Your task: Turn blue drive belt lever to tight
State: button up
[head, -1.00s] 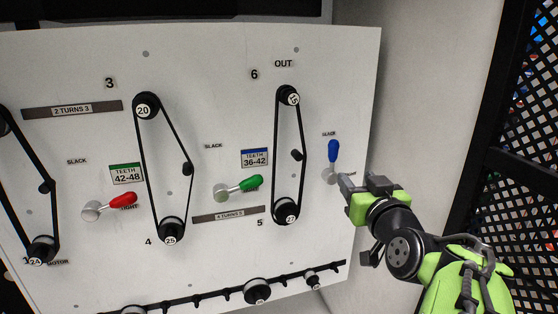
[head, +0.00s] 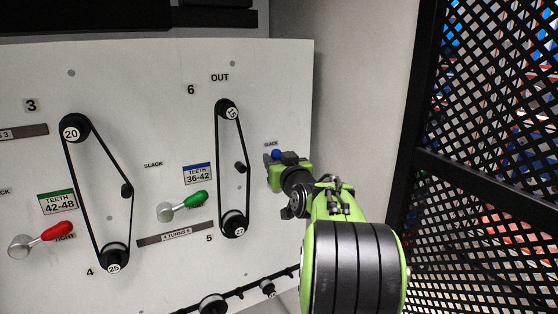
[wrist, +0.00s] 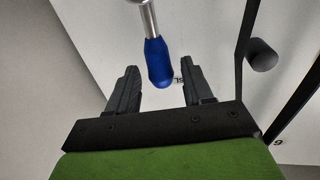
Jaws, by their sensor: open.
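The blue lever's knob (head: 276,154) shows just below the upper SLACK label in the head view; my gripper hides the rest. In the wrist view the blue handle (wrist: 158,62) hangs from a metal shaft, its tip reaching between my fingers. My gripper (wrist: 162,74) is open, one finger on each side of the handle, with a visible gap on both sides. In the head view my gripper (head: 288,162) is at the panel's right edge. The lever's pivot and TIGHT label are hidden there.
The white panel (head: 160,75) carries belts on pulleys. The green lever (head: 188,204) and red lever (head: 48,238) lie to the left. A black tensioner post (wrist: 262,55) stands right of the handle in the wrist view. A black mesh screen (head: 490,120) stands at the right.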

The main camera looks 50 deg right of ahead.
grip_shut()
dwell(0.5)
jog(key=s+d+f+m+y+p, duration=0.1)
jog(key=d+f+m+p, duration=0.2)
jog(key=m, duration=0.3)
jog(key=s+d+f+m+g+y+p, duration=0.1)
jog(key=d+f+m+y+p, duration=0.1)
jog(key=d+m+p, duration=0.3)
jog(key=shift+s+f+m, duration=0.35)
jog(key=shift+f+m, duration=0.2)
jog(key=shift+m, duration=0.65)
jog(key=shift+d, duration=0.1)
grip_release()
